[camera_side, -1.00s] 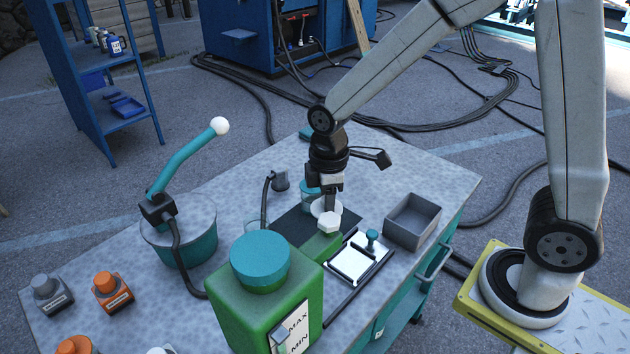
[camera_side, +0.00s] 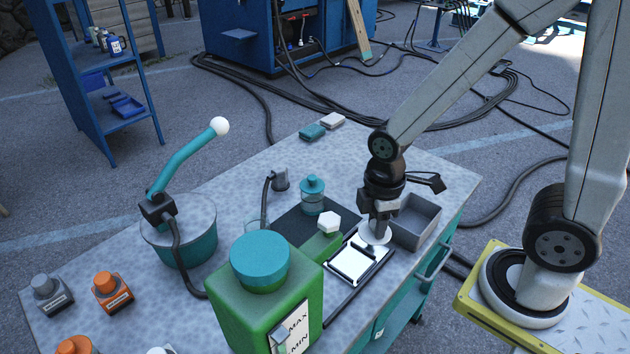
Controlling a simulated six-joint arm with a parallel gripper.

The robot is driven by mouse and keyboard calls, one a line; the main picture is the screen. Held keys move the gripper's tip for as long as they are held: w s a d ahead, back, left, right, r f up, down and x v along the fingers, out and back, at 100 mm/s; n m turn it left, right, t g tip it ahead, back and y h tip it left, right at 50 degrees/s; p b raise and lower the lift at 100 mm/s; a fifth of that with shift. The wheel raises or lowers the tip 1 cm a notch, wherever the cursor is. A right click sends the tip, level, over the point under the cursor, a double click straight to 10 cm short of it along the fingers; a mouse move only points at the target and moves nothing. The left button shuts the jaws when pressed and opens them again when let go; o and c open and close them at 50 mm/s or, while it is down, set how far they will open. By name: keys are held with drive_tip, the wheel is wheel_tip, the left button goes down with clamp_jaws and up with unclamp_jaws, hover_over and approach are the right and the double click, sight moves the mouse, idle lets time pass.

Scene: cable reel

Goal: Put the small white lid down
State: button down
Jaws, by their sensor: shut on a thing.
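The small white lid (camera_side: 367,236) is a thin round disc in the side view. My gripper (camera_side: 380,230) points down and is shut on it, and the jaws hide part of the lid. The lid is at the far end of a black-framed white panel (camera_side: 352,262), left of the grey open box (camera_side: 427,222). I cannot tell whether the lid touches the panel or hangs just above it.
A teal jar (camera_side: 312,197) stands on the dark mat (camera_side: 287,222). A white hexagonal cap (camera_side: 330,222) sits on a green block. The large green canister (camera_side: 245,305) stands in front. The far right tabletop (camera_side: 350,165) is clear.

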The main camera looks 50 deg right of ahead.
drive_tip(key=w+f, duration=0.2)
drive_tip(key=w, duration=0.2)
drive_tip(key=w+f, duration=0.3)
drive_tip(key=w, duration=0.1)
drive_tip(key=w+f, duration=0.3)
drive_tip(key=w, duration=0.1)
drive_tip(key=shift+w+a+f, duration=0.1)
drive_tip(key=shift+a+f, duration=0.05)
drive_tip(key=shift+a, duration=0.2)
drive_tip(key=shift+w+f, duration=0.45)
drive_tip(key=shift+f, duration=0.1)
drive_tip(key=shift+w+f, duration=0.2)
drive_tip(key=shift+f, duration=1.55)
drive_tip(key=shift+f, duration=0.15)
drive_tip(key=shift+c, duration=2)
unclamp_jaws()
